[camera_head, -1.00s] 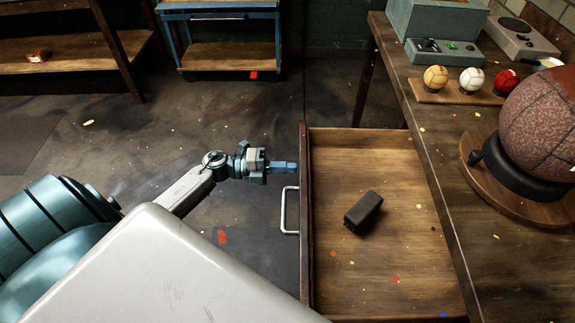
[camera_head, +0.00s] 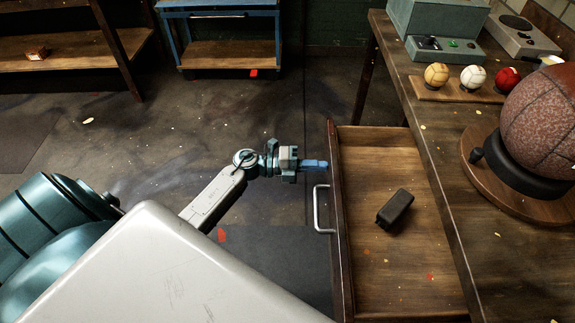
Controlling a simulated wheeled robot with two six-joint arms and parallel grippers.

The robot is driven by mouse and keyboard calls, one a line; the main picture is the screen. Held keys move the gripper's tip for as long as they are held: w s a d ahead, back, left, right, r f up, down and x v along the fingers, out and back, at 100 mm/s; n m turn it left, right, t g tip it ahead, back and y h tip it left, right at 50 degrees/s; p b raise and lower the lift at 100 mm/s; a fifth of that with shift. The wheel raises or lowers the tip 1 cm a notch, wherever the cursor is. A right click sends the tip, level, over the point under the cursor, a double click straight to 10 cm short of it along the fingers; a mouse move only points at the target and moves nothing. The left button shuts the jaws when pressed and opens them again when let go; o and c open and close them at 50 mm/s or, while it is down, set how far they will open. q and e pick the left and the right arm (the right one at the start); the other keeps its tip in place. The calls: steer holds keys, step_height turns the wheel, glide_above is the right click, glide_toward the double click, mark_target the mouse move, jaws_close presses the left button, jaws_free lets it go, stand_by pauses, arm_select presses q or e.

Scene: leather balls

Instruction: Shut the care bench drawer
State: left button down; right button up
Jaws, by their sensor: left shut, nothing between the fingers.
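The care bench drawer (camera_head: 385,280) is partly open and sticks out to the left from under the bench top (camera_head: 440,170). Its front panel (camera_head: 340,240) carries a metal bar handle (camera_head: 318,208). A small black block (camera_head: 395,209) lies inside on the wooden floor. My left gripper (camera_head: 318,164) is shut and empty, its blue fingertips at the outer face of the drawer front, above the handle in the picture. They look to be touching the panel or very close to it. My right gripper is not in view.
On the bench stand a large brown leather ball (camera_head: 540,120) on a round base and a rack (camera_head: 460,92) with three small balls. A blue cart (camera_head: 225,60) and a wooden shelf (camera_head: 75,65) stand at the back.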

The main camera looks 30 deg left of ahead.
arm_select(q)
glide_toward(400, 175)
steer(key=r, duration=0.1)
steer(key=w+d+r, duration=0.1)
steer(key=d+r, duration=0.1)
steer(key=shift+w+d+r, duration=0.15)
steer(key=shift+w+r, duration=0.05)
steer(key=shift+w, duration=0.1)
steer(key=x, duration=0.6)
steer(key=shift+w+d+f, duration=0.1)
steer(key=shift+w+d, duration=0.05)
steer(key=shift+d, duration=0.15)
steer(key=shift+w+d, duration=0.1)
steer(key=shift+d, duration=0.05)
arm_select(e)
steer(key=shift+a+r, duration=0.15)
arm_select(q)
steer(key=shift+d, duration=0.1)
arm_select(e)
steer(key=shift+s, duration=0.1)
